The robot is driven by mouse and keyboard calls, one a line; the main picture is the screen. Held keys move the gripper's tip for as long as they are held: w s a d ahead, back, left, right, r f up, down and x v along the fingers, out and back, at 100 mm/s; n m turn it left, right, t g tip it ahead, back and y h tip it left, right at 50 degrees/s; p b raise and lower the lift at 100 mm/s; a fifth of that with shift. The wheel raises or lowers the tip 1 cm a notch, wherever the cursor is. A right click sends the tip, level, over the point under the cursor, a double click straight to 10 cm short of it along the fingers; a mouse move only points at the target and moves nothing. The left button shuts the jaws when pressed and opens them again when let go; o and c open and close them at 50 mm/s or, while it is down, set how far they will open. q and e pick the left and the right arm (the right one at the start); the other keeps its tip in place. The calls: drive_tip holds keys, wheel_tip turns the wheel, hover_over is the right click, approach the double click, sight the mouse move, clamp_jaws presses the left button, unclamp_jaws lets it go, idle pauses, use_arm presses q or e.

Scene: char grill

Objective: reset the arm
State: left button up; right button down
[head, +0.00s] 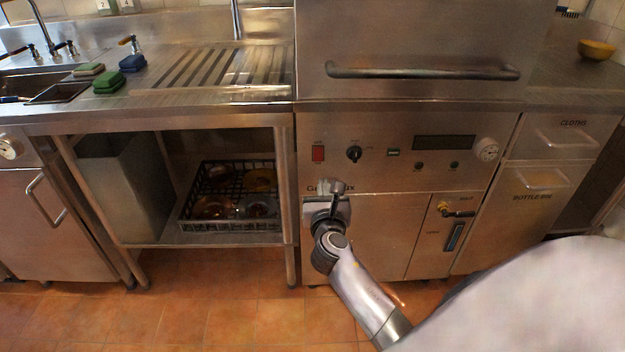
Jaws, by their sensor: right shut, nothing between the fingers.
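My right arm (365,293) comes in from the lower right and reaches up and forward. My right gripper (337,190) is at its end, in front of the steel machine's front panel (375,235), below the red switch (318,153). It is shut and empty. It covers part of the machine's brand lettering. I cannot tell whether it touches the panel. My left gripper is not in view.
The machine has a wide bar handle (425,72) above. A steel counter (215,95) with sponges (108,82) and a sink is on the left. A dish rack (232,226) stands on the shelf below. Drawers (540,180) and a yellow bowl (597,50) are on the right.

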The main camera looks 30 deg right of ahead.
drive_tip(key=s+a+f+m+g+y+p, duration=0.1)
drive_tip(key=s+a+f+m+y+p, duration=0.1)
drive_tip(key=s+a+m, duration=0.3)
drive_tip(key=s+a+f+m+g+y+p, duration=0.2)
drive_tip(key=s+a+m+y+p, duration=0.2)
drive_tip(key=s+m, duration=0.7)
drive_tip(key=s+a+f+m+g+y+p, duration=0.1)
drive_tip(key=s+a+f+m+y+p, duration=0.1)
drive_tip(key=s+a+m+y, duration=0.3)
drive_tip(key=s+a+m+p, duration=0.1)
drive_tip(key=s+m, duration=0.3)
drive_tip(key=m, duration=0.2)
drive_tip(key=shift+a+f+p, duration=0.3)
drive_tip(key=shift+s+d+m, duration=0.1)
drive_tip(key=shift+s+m, duration=0.05)
drive_tip(key=shift+m, duration=0.15)
